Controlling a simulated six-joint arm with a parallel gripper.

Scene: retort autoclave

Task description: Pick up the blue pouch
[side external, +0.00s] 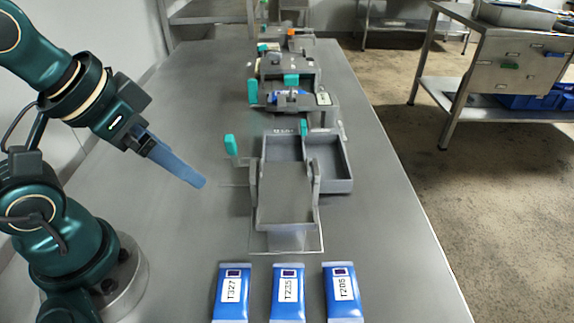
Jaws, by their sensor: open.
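Three blue pouches lie side by side at the front of the grey table in the side external view. The left blue pouch (231,295) has a white label reading T327. The middle blue pouch (288,294) has a label that looks like T235. The right blue pouch (343,293) has a label that looks like T205. My gripper (198,181) is open and empty, with bluish fingers pointing down and right. It hangs above the table at the left, apart from the pouches and farther back than them. The gap between its fingers is hidden from this side.
A grey fixture with a tilted plate (285,195) and side brackets stands behind the pouches. A grey open tray (338,170) adjoins it, and a teal handle (231,145) rises at its left. More fixtures (290,90) stand farther back. The table left of the fixtures is clear.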

